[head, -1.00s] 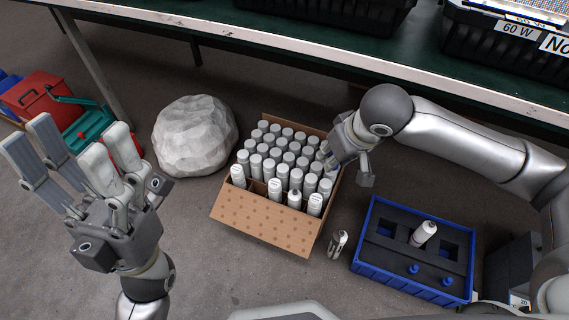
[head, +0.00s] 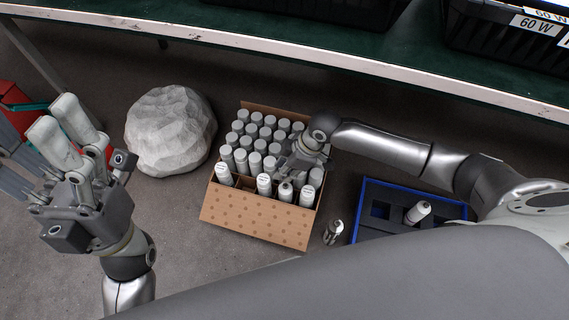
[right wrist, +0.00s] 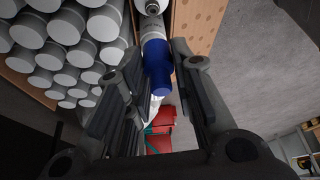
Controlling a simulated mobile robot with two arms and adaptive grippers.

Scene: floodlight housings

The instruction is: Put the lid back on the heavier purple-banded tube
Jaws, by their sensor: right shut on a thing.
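My right gripper (head: 293,163) is over the right part of a cardboard box (head: 258,218) of tubes. In the right wrist view it is shut on a blue lid (right wrist: 158,62), which lines up with a white tube behind it; I cannot tell whether they touch. A dark-topped tube (head: 285,191) stands in the front row just below the gripper. Another white tube (head: 418,212) sits tilted in a blue tray (head: 365,205), partly hidden by my arm. I cannot make out a purple band on either. My left gripper (head: 62,128) is open and empty at the left.
Grey-capped tubes (right wrist: 68,25) crowd the box beside my right gripper. A small shiny cylinder (head: 333,232) is on the floor between box and tray. A pale rock (head: 170,130) is left of the box. A green shelf (head: 300,40) runs along the back.

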